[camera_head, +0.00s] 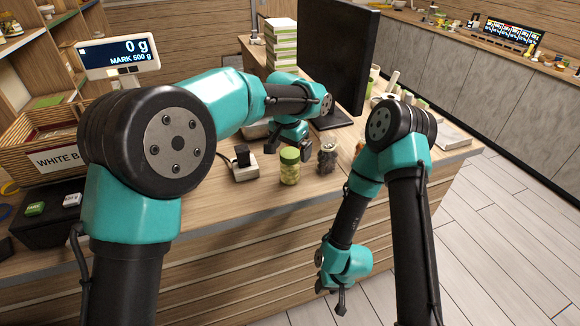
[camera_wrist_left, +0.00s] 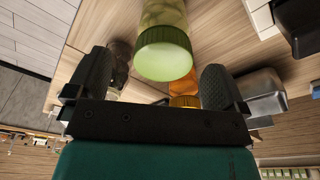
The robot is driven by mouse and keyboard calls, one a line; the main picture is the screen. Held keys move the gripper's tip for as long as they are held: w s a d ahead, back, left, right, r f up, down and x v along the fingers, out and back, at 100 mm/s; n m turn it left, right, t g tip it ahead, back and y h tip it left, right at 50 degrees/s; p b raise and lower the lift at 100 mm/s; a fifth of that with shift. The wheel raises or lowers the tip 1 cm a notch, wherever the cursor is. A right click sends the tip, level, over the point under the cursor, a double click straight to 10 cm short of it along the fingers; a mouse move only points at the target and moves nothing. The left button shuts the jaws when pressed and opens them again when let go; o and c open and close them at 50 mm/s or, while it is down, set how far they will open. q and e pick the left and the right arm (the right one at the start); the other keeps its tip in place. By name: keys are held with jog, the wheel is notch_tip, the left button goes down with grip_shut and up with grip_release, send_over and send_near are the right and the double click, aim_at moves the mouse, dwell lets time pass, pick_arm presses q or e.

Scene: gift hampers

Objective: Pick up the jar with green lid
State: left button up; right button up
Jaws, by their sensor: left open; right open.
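The jar with green lid (camera_head: 289,166) stands upright on the wooden counter near its front edge, with pale green contents. In the left wrist view the jar (camera_wrist_left: 165,50) shows with its lid towards me, in the gap between the fingers. My left gripper (camera_head: 298,138) is open and empty, just behind the jar in the head view, its fingers partly hidden. It also shows in the left wrist view (camera_wrist_left: 155,85). I cannot tell whether a finger touches the jar. My right gripper (camera_head: 335,290) hangs low in front of the counter, far from the jar.
A jar with dark contents (camera_head: 327,158) stands close to the right of the green-lidded jar. An orange item (camera_wrist_left: 185,100) shows behind the lid. A monitor (camera_head: 338,55) and a basket (camera_head: 48,150) flank the counter.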

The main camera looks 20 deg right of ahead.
pick_arm(q)
jog(key=shift+w+d+f, duration=0.1)
jog(key=shift+w+f, duration=0.05)
jog(key=shift+f, duration=1.15)
jog(key=shift+w+f, duration=0.1)
jog(key=shift+f, duration=1.15)
jog(key=shift+c, duration=0.5)
jog(key=c, duration=1.1)
jog(key=shift+c, duration=0.2)
jog(key=shift+r, duration=0.1)
jog(key=shift+r, duration=1.8)
jog(key=s+a+r, duration=0.1)
jog(key=s+a, duration=0.3)
jog(key=s, duration=1.1)
jog(key=shift+s+a+r, duration=0.15)
jog(key=shift+s+a, duration=0.05)
